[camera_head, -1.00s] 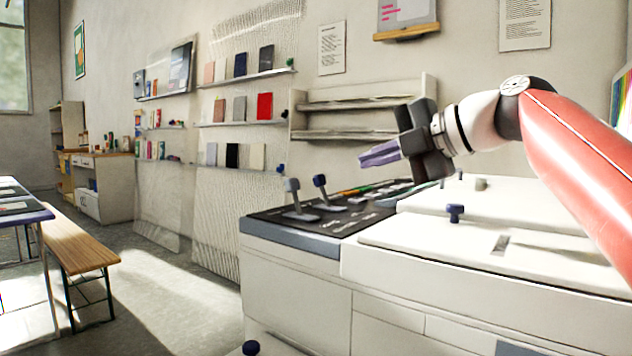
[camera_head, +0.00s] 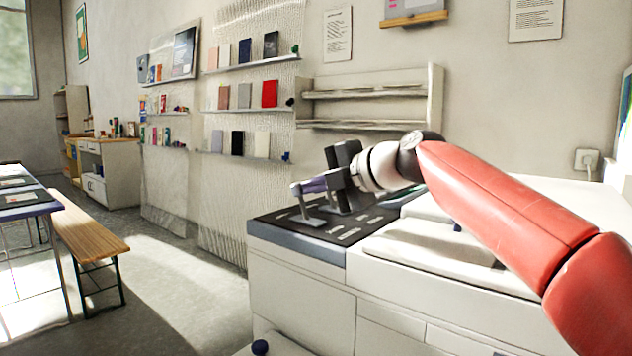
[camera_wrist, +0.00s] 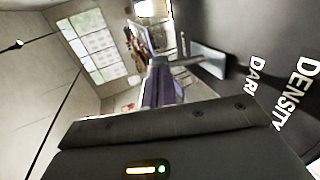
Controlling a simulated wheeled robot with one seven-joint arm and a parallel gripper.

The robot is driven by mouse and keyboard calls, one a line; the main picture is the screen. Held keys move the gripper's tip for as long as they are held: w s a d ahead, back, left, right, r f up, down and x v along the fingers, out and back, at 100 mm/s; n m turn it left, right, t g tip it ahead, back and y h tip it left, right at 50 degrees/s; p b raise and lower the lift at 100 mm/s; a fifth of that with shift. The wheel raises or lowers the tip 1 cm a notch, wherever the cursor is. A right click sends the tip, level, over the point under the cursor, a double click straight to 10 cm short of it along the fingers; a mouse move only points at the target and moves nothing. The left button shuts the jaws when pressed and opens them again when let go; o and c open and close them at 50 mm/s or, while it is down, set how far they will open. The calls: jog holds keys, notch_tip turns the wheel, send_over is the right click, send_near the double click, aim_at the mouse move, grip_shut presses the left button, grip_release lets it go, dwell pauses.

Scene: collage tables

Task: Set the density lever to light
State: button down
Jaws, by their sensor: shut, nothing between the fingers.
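The dark control panel (camera_head: 276,216) lies on top of the white machine, and white lettering on it reads DENSITY and DARK in the wrist view (camera_wrist: 270,35). A grey lever (camera_head: 303,207) stands up from the panel's left part; in the wrist view its stem (camera_wrist: 186,62) rises from a grey base plate beside the DARK label. My gripper (camera_head: 297,187), with purple fingers, is shut and empty. Its fingertips are at the top of this lever; I cannot tell whether they touch it. The second lever is mostly hidden behind my gripper.
The white machine's flat lid (camera_head: 420,248) extends to the right under my arm. A white shelf rack (camera_head: 437,110) stands behind the panel against the wall. A wooden bench (camera_head: 88,232) and a table are at the left, with free floor between them and the machine.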

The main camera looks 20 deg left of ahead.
jog(key=shift+w+a, duration=0.25)
jog(key=shift+a, duration=0.35)
jog(key=shift+s+d+f+b, duration=0.1)
jog(key=shift+d+f+b, duration=0.2)
jog(key=shift+b, duration=0.45)
jog(key=shift+f, duration=0.2)
jog(key=shift+s+b, duration=0.1)
jog(key=shift+b, duration=0.25)
jog(key=shift+d+r, duration=0.1)
jog(key=shift+r, duration=0.05)
